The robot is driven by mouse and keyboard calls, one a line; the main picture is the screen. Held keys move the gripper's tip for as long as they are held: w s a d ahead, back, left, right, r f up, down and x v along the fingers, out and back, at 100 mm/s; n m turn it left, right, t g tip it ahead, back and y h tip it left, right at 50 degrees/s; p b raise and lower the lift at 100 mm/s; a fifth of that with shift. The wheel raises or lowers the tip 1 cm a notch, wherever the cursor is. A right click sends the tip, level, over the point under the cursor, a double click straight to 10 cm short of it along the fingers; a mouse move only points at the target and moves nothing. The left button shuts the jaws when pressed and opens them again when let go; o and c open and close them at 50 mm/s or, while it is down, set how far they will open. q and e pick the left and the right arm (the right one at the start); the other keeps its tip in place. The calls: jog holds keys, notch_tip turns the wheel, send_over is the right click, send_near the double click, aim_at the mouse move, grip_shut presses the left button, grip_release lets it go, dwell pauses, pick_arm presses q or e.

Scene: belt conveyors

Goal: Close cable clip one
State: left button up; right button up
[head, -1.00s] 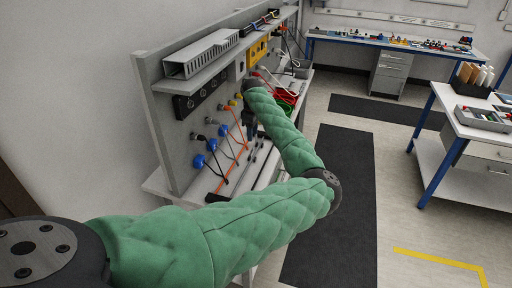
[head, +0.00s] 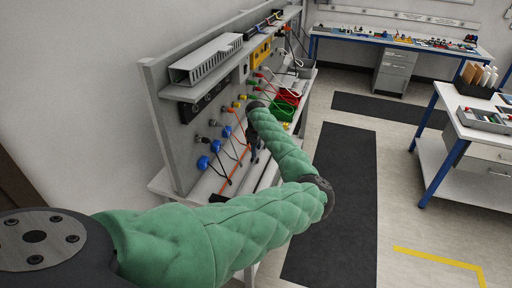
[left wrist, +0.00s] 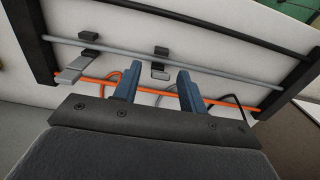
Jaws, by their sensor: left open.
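In the left wrist view two cable clips sit along a grey rail (left wrist: 215,65). The left clip (left wrist: 72,72) has a black mount and a light grey flap that sticks out towards me. The middle clip (left wrist: 160,70) also has a black part and a grey flap; which is clip one I cannot tell. An orange cable (left wrist: 238,106) runs along below them. My left gripper (left wrist: 157,80) is open and empty, its two blue fingers apart just below the middle clip. In the head view my left gripper (head: 254,150) is dark and partly hidden by my arm. My right gripper is out of view.
The upright panel (head: 168,130) carries blue plugs (head: 203,163) and black cables. Red (head: 290,96) and green (head: 284,112) bins stand beyond my wrist. A slotted white duct (head: 207,60) juts out above. A dark floor mat (head: 335,210) lies clear to the right.

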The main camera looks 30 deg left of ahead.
pick_arm(q)
jog(key=shift+a, duration=0.1)
grip_shut()
jog(key=shift+f, duration=0.15)
